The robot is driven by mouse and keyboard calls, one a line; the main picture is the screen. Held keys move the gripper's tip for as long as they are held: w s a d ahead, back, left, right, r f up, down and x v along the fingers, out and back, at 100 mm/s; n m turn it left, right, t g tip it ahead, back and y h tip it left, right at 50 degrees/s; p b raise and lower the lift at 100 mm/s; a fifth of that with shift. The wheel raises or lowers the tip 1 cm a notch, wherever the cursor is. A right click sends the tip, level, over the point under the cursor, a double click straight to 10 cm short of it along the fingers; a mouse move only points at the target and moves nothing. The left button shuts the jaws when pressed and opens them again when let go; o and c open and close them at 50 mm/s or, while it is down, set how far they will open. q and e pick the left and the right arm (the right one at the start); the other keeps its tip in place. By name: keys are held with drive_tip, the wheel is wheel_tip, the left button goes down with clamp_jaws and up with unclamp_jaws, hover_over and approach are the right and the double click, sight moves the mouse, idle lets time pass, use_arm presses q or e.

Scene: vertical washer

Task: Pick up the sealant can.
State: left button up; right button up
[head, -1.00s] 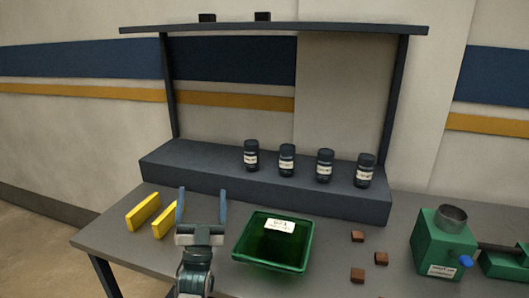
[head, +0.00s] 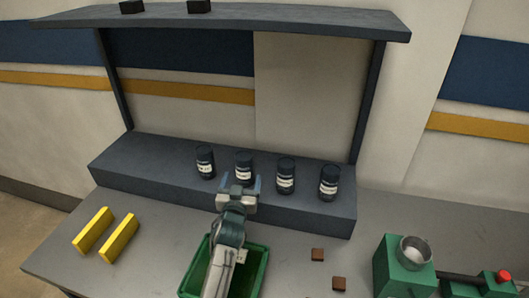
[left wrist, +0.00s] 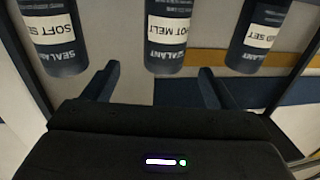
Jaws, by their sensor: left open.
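Four dark cans with white labels stand upright in a row on the raised grey ledge. The second can from the left (head: 244,162) is straight ahead of my left gripper (head: 240,183), whose two fingers are open and empty. In the left wrist view three cans show upside down, each printed SEALANT. The middle one, labelled HOT MELT (left wrist: 168,30), is between the lines of the spread fingers, just beyond their tips. The SOFT SET can (left wrist: 55,35) is at the left, and a can with a partly readable SET label (left wrist: 258,38) is at the right. My right gripper is not in view.
Neighbouring cans (head: 205,162) (head: 285,176) stand close on either side. A shelf roof (head: 250,22) on posts covers the ledge. A green tray (head: 262,268) lies under my arm. Yellow blocks (head: 118,238), brown blocks (head: 318,254) and a green machine (head: 400,268) are on the table.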

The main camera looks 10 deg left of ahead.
sight(245, 169)
use_arm(q)
drive_tip(key=shift+w+d, duration=0.15)
drive_tip(key=shift+w, duration=0.3)
drive_tip(key=w, duration=0.2)
drive_tip(key=w+b, duration=0.1)
drive_tip(key=w+a+b, duration=0.1)
drive_tip(key=w, duration=0.1)
drive_tip(key=shift+w+f, duration=0.1)
drive_tip(key=shift+w, duration=0.2)
drive_tip(key=w, duration=0.2)
drive_tip(key=w+a+b, duration=0.1)
drive_tip(key=w, duration=0.1)
drive_tip(key=shift+a, duration=0.1)
drive_tip(key=shift+w, duration=0.2)
drive_tip(key=shift+s, duration=0.2)
drive_tip(key=c, duration=1.4)
